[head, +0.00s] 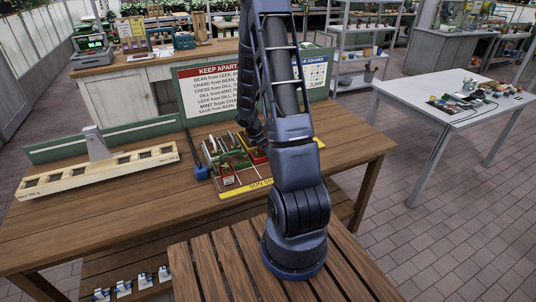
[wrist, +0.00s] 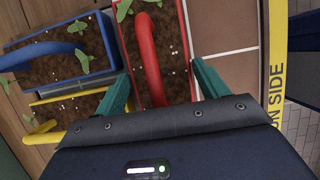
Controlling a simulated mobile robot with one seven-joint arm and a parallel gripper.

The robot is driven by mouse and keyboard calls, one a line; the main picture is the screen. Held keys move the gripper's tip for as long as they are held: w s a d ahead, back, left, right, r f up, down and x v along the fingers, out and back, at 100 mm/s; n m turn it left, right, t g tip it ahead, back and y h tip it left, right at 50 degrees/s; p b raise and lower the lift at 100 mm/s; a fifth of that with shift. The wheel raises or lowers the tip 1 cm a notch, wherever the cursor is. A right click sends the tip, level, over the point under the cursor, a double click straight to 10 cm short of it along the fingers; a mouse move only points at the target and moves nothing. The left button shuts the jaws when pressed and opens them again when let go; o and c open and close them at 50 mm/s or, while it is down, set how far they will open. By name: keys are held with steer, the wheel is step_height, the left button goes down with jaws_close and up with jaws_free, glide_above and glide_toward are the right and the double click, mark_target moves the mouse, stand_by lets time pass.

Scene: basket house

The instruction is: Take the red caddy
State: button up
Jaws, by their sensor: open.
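The red caddy, with its arched red handle (wrist: 148,60), holds dark soil and small green seedlings in the wrist view. My gripper (wrist: 160,80) is open above its near end. One teal finger is on each side of the caddy in the picture, and the handle stands between them, closer to the left finger. I cannot tell whether either finger touches it. In the head view, my arm hides the gripper's fingers and part of the group of caddies. Red caddies show there beside my arm, one on the left (head: 228,179).
A blue caddy (wrist: 60,75) and a yellow caddy (wrist: 45,127) stand close on the left in the wrist view. A bare tray cell (wrist: 225,25) lies to the right, edged by a yellow strip. A keep-apart sign (head: 215,90) stands behind; a wooden rack (head: 95,172) lies left.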

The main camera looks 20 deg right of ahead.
steer(key=shift+d+f, duration=0.15)
steer(key=shift+f, duration=0.3)
steer(key=shift+c, duration=0.4)
steer(key=c, duration=0.8)
